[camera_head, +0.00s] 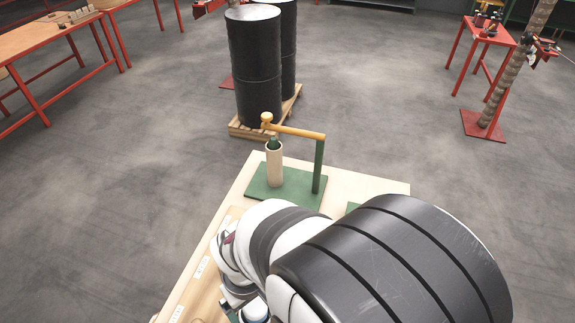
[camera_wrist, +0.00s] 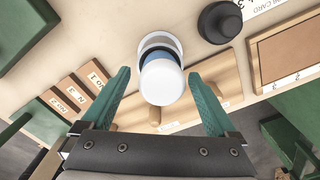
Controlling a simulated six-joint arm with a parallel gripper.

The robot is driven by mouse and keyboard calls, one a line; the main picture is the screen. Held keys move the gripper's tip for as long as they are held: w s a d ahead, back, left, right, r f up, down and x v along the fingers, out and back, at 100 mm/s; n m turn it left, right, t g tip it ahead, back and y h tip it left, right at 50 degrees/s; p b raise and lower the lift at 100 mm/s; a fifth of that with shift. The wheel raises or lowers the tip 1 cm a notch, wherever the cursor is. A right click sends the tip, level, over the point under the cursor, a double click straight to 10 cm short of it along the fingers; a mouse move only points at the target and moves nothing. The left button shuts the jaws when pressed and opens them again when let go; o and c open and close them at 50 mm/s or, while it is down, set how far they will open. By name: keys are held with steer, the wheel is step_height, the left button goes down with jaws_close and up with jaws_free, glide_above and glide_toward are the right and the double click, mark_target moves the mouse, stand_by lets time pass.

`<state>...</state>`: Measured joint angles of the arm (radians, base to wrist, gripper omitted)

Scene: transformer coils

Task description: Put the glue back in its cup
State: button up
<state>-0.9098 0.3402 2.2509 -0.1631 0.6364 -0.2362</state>
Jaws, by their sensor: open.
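A white-topped bottle with a blue band (camera_wrist: 162,82), which looks like the glue, stands on the pale tabletop in the wrist view. A pale rim shows behind its lower part; I cannot tell whether that is a cup or its own base. It also shows partly at the bottom of the head view (camera_head: 256,311), beside my wrist. My gripper (camera_wrist: 159,74) is open, with one green finger on each side of the bottle and visible gaps to both. In the head view my arm hides most of this area.
A green stand (camera_head: 318,168) with an orange arm and a wooden cylinder (camera_head: 274,167) is at the table's far end. A black knob-shaped object (camera_wrist: 220,22) is right of the bottle. Wooden numbered slots (camera_wrist: 70,95) lie left, a wooden tray (camera_wrist: 285,50) right.

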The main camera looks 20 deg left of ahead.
step_height(320, 180, up, 16)
stand_by(0.4)
steer(key=shift+f, duration=0.1)
stand_by(0.4)
steer(key=s+d+f+m+y, duration=0.1)
steer(key=s+d+m, duration=0.1)
steer(key=d+m, duration=0.6)
steer(key=s+d+f+m, duration=0.1)
steer(key=s+d+m, duration=0.2)
steer(key=d+m, duration=0.5)
steer(key=d, duration=0.4)
steer(key=shift+s+d+f+m+y, duration=0.2)
steer(key=shift+s+f+m+y, duration=0.05)
steer(key=shift+s+m+y, duration=0.15)
